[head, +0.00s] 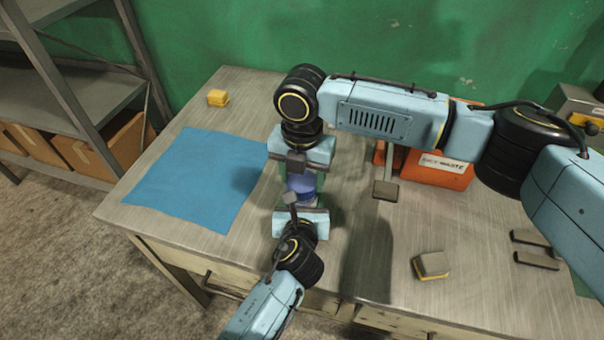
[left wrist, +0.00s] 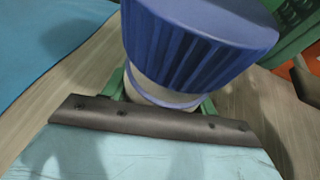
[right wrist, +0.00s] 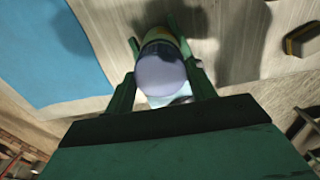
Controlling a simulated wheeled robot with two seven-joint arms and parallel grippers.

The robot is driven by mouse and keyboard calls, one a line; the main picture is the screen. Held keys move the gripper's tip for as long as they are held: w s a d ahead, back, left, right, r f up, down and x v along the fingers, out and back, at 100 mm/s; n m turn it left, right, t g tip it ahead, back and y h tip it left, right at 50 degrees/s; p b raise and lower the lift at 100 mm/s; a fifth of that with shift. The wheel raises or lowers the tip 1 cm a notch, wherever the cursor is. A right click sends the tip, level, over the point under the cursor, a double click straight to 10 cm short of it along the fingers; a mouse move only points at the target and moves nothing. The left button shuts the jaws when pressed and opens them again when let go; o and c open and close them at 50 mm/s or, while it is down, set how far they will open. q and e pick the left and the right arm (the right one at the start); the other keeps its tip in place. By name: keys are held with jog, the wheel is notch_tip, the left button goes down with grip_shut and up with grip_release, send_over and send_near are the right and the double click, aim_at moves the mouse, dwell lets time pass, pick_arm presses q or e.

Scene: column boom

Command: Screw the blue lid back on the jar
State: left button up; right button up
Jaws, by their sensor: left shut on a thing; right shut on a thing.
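The blue lid (head: 299,186) sits on top of the upright jar, near the middle of the bench. In the left wrist view the ribbed lid (left wrist: 195,40) is large, with the pale jar (left wrist: 160,92) below it; I cannot tell how tightly it is seated. My right gripper (head: 301,180) comes down from above and is shut on the lid, its green fingers on both sides of the lid's top (right wrist: 160,72). My left gripper (head: 304,204) comes from the front and is shut on the jar below the lid. The grippers hide most of the jar.
A blue cloth (head: 195,178) lies flat left of the jar. An orange waste box (head: 440,172) stands at the back right, behind my right arm. A grey-topped sponge (head: 431,265) and dark bars (head: 535,260) lie to the right.

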jog(key=shift+f, duration=0.55)
pick_arm(q)
grip_shut()
pick_arm(e)
jog(key=m, duration=1.3)
jog(key=o, duration=1)
jog(key=shift+c, duration=0.2)
